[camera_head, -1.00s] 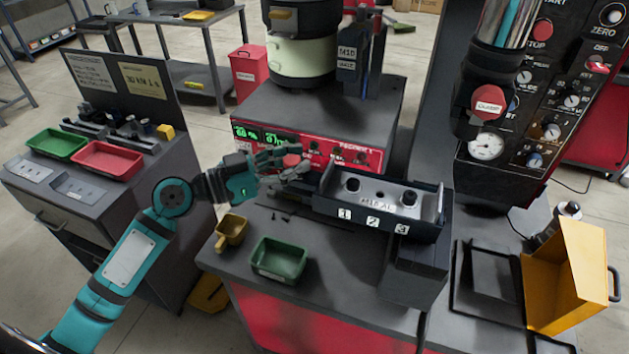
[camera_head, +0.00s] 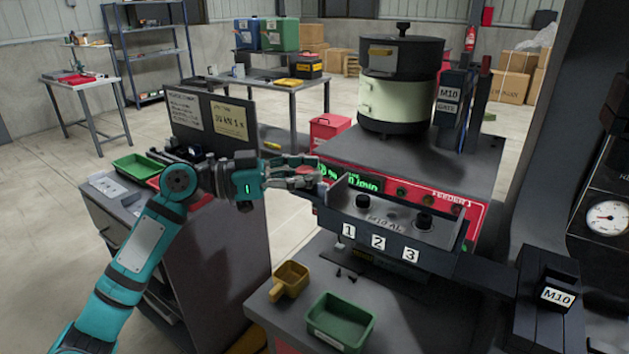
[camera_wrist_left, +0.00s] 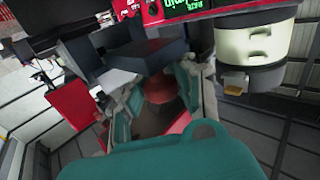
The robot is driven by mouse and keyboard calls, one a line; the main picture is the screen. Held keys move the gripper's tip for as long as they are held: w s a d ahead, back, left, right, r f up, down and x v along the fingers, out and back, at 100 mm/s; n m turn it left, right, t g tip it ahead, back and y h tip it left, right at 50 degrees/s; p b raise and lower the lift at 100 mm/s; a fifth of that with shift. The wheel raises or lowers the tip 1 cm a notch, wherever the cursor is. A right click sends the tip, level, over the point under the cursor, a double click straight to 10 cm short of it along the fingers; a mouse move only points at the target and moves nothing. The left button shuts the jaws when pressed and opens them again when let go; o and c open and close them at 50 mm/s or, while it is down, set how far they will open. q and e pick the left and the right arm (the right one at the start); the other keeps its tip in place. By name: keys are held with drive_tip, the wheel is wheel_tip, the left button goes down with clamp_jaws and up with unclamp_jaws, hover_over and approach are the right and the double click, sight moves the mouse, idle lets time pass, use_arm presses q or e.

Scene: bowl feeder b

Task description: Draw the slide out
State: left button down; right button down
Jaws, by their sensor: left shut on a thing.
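The slide unit is a dark tray (camera_head: 405,254) with white labels 1, 2 and 3 on its front wall, in the middle of the head view. A grey plate (camera_head: 385,219) marked M10 with two black knobs lies in it. My left gripper (camera_head: 306,174) is at the tray's left end, fingers shut around a red knob. The red knob (camera_wrist_left: 160,88) shows between the fingers in the left wrist view. How the knob joins the slide is hidden by the fingers. My right gripper is out of view.
Behind the tray stands the red-fronted feeder (camera_head: 440,194) with its bowl (camera_head: 400,95). A green bin (camera_head: 341,322) and a yellow scoop (camera_head: 289,280) sit in front. A black block (camera_head: 555,296) labelled M10 is at the right. A side cabinet (camera_head: 215,255) stands under my left arm.

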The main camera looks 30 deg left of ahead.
use_arm(q)
drive_tip(key=shift+a+r, duration=0.1)
drive_tip(key=shift+a, duration=0.1)
drive_tip(key=c, duration=1.6)
unclamp_jaws()
drive_tip(key=shift+w, duration=0.1)
drive_tip(key=o, duration=0.6)
drive_tip(key=shift+s+a, duration=0.3)
drive_tip(key=shift+a, duration=0.15)
drive_tip(key=shift+o, duration=0.2)
drive_tip(key=shift+w+d, duration=0.1)
drive_tip(key=shift+d, duration=0.1)
drive_tip(key=v, duration=1.2)
